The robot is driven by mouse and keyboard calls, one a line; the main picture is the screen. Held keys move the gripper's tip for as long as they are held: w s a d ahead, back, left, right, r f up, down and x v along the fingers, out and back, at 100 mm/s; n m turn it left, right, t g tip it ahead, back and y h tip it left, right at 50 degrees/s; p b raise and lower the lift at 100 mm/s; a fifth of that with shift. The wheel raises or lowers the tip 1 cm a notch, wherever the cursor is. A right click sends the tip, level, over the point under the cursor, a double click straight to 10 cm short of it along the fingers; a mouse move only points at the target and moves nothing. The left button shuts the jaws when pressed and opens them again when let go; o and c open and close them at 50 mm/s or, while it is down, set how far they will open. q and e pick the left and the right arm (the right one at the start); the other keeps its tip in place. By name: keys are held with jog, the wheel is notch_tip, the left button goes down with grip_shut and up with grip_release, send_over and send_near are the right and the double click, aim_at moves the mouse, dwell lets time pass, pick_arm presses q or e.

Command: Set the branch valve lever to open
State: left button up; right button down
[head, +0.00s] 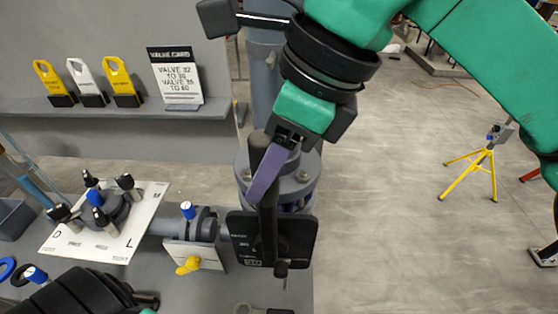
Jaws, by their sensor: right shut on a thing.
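A dark valve lever (268,222) stands roughly upright in front of a black marked plate (300,236) on the grey valve body. I take it for the branch valve lever; the plate's print is too small to read. My right gripper (276,152) comes down from above and is shut on the lever's upper part. A purple strip (265,175) runs slantwise beside the lever there. The gripper hides part of the grip. My left arm's dark end (85,292) shows at the bottom left, and its jaws cannot be made out.
A white plate (62,240) carries several knobs. Tags and a valve card (174,77) stand on the back shelf. A yellow stand (482,172) is on the open floor at right.

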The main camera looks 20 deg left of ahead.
dwell(0.3)
jog(key=c, duration=0.8)
grip_release()
jog(key=o, duration=0.3)
jog(key=shift+a, duration=0.15)
jog(key=shift+s+a, duration=0.1)
jog(key=shift+a, duration=0.1)
jog(key=shift+d, duration=0.15)
